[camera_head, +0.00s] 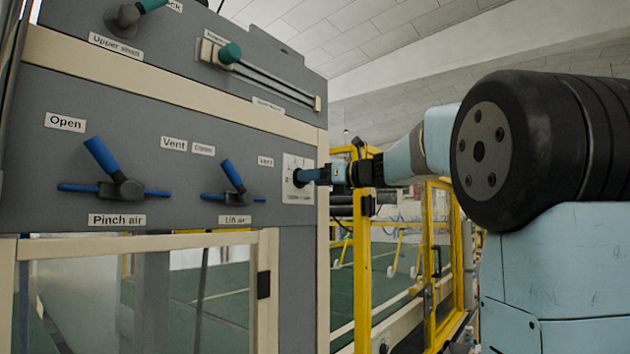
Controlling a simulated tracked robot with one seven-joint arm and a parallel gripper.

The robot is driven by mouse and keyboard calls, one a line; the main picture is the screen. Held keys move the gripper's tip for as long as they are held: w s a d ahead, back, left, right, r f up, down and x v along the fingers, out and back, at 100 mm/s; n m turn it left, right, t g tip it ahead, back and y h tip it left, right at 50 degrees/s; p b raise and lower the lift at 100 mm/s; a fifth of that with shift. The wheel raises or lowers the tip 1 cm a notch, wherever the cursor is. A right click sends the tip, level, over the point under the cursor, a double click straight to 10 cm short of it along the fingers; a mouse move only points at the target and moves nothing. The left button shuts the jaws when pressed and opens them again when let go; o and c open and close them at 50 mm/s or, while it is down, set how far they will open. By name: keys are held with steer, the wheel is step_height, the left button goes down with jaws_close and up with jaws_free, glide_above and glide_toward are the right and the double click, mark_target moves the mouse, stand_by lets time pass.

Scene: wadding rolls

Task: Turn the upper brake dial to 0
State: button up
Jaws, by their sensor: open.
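A white dial plate (301,163) with markings is mounted at the right end of the grey panel (230,120). A dark round dial (296,178) shows in its middle, partly hidden by my gripper. The markings and the label under it are too small to read, so I cannot tell its setting or whether it is the upper brake dial. My gripper (308,176) reaches in from the right, level with the dial. Its jaws are open with the tips at or just in front of the dial. I cannot tell whether they touch it.
Two blue-handled levers, Pinch air (115,172) and a second one (232,178), sit left of the dial. A green-knobbed slider (230,53) is above. A glazed, cream-framed door (268,265) is below. A yellow frame (362,265) stands close under my arm.

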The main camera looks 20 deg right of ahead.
steer(key=shift+x, duration=0.9)
steer(key=shift+c, duration=0.4)
steer(key=c, duration=0.9)
steer(key=shift+d, duration=0.4)
steer(key=shift+c, duration=0.3)
steer(key=shift+a+r, duration=0.1)
steer(key=shift+a, duration=0.2)
